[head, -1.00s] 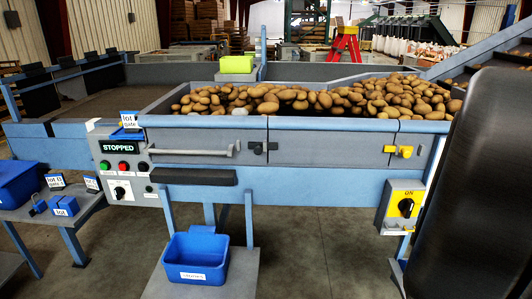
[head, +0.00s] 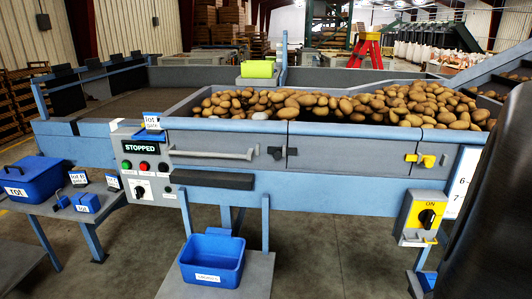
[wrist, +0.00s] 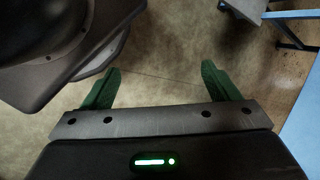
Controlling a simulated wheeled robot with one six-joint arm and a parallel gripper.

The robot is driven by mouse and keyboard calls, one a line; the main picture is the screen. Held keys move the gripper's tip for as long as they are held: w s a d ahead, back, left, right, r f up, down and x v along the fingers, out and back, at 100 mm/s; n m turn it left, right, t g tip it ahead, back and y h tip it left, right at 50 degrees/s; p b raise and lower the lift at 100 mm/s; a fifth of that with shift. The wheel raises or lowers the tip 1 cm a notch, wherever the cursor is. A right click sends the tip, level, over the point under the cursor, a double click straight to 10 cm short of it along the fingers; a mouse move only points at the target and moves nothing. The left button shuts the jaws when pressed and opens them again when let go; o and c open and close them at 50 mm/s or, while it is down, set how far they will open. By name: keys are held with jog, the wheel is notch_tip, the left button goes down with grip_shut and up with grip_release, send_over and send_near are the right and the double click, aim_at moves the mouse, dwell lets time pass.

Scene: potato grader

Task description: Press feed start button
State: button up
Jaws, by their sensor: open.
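The control panel (head: 143,183) is on the left front of the grader in the head view. Its display (head: 145,149) reads STOPPED. Below it are a green button (head: 127,165), a red button (head: 145,166) and a third, dark red button at the right. A black rotary knob sits lower on the panel. My gripper (wrist: 160,85) shows only in the wrist view, its two green fingers spread apart and empty above bare floor. It is away from the panel, which the wrist view does not show.
Potatoes (head: 340,105) fill the grader's trough. A yellow and grey switch box (head: 421,217) marked ON is at the right. A blue bin (head: 212,259) stands on a low stand in front. A side table at left holds a blue rot bin (head: 30,180). Open floor lies between the stands.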

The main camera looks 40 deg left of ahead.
jog(key=shift+w, duration=0.1)
jog(key=c, duration=0.3)
jog(key=w+t, duration=0.1)
jog(key=w, duration=0.2)
jog(key=w+f+m+t+h+b, duration=0.1)
jog(key=w, duration=0.3)
jog(key=w+m+t, duration=0.1)
jog(key=w, duration=0.3)
jog(key=shift+w+f+t+h+b, duration=0.15)
jog(key=shift+f+t+h+b, duration=0.15)
jog(key=shift+t+b, duration=0.1)
jog(key=c, duration=1.5)
jog(key=w+m+t+h+b, duration=0.1)
jog(key=w+m+t, duration=0.2)
jog(key=w, duration=0.6)
jog(key=shift+r, duration=0.15)
jog(key=w+a+r+m+t+h+b, duration=0.2)
jog(key=w+r+m+t+h, duration=0.1)
jog(key=w+m+h, duration=0.3)
jog(key=w+a+r+m+t+h+b, duration=0.2)
jog(key=w+r+m+t+h, duration=0.1)
jog(key=w+m+h, duration=0.4)
jog(key=shift+w+m+t, duration=0.4)
jog(key=shift+w+t, duration=0.15)
jog(key=shift+t, duration=0.25)
